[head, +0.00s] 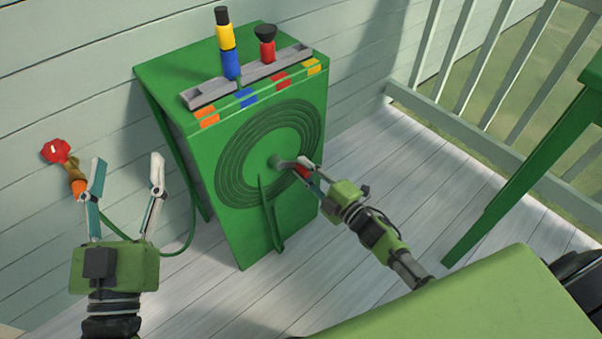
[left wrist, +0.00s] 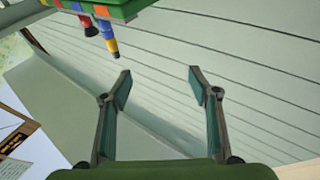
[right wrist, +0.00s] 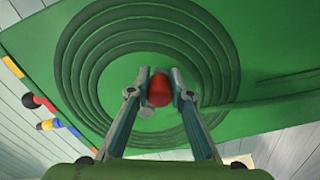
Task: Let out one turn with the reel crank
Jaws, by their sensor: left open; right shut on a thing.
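The green hose reel box (head: 225,215) stands against the wall, with dark coiled rings on its front face. A grey crank arm (head: 287,163) sits at the middle of the rings, with a red knob at its end. My right gripper (head: 305,170) is shut on the red crank knob (right wrist: 159,88), which shows between its fingers in the right wrist view. A green hose (head: 184,245) runs low at the left of the box. My left gripper (head: 125,178) is open and empty, left of the box; its spread fingers also show in the left wrist view (left wrist: 158,88).
A tray (head: 207,93) on the box top holds a yellow-and-blue nozzle (head: 226,45) and a red-and-black one (head: 266,45). A red-handled wall tap (head: 56,151) is behind my left gripper. A green table leg (head: 520,185) and railing (head: 480,138) are at right. Deck boards between are clear.

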